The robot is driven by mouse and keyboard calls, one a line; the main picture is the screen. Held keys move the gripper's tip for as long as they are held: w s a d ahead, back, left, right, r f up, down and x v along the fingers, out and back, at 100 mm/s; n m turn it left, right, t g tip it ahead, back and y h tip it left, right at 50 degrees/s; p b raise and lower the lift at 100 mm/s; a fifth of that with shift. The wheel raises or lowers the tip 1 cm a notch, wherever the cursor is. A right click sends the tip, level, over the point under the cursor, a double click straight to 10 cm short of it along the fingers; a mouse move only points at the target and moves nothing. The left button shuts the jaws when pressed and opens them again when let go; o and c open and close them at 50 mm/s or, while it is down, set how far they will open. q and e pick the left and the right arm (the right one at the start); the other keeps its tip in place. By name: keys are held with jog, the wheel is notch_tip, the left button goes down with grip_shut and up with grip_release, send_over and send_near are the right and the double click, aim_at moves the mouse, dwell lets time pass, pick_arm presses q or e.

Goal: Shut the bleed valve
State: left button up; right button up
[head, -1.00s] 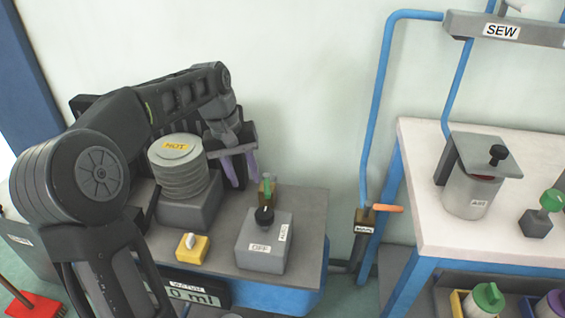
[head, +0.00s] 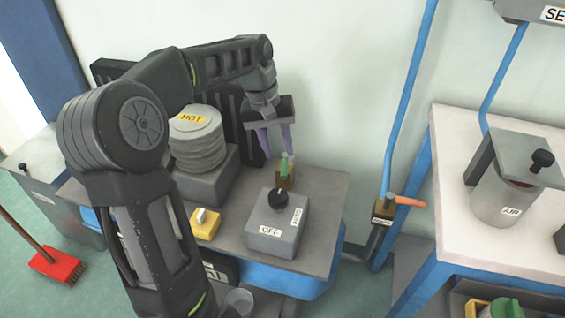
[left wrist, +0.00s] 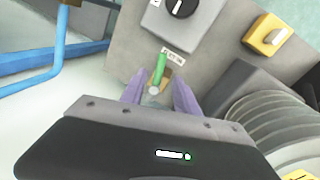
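A small brass valve (head: 285,182) with an upright green lever (head: 285,163) stands at the back of the grey bench top, behind the switch box. I take it for the bleed valve; its label is too small to read. My left gripper (head: 279,154) is open and empty, its purple fingers pointing down just above and behind the lever. In the left wrist view, the green lever (left wrist: 160,68) and brass body (left wrist: 160,84) show just beyond the gap between the fingers (left wrist: 160,92). No contact can be made out. My right gripper is out of view.
A ribbed stack marked HOT (head: 197,142) stands close left of my left gripper. A grey switch box with a black knob (head: 278,200) and a yellow switch (head: 205,223) sit in front. An orange-handled pipe valve (head: 408,202) is to the right, near the white table (head: 450,180).

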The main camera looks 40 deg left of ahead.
aim_at(284, 167)
pick_arm(q)
jog(key=f, duration=0.3)
jog(key=d+f, duration=0.1)
jog(key=f, duration=0.1)
jog(key=shift+w+f+b, duration=0.2)
jog(key=shift+w+b, duration=0.1)
jog(key=shift+b, duration=0.1)
grip_shut()
dwell(1.0)
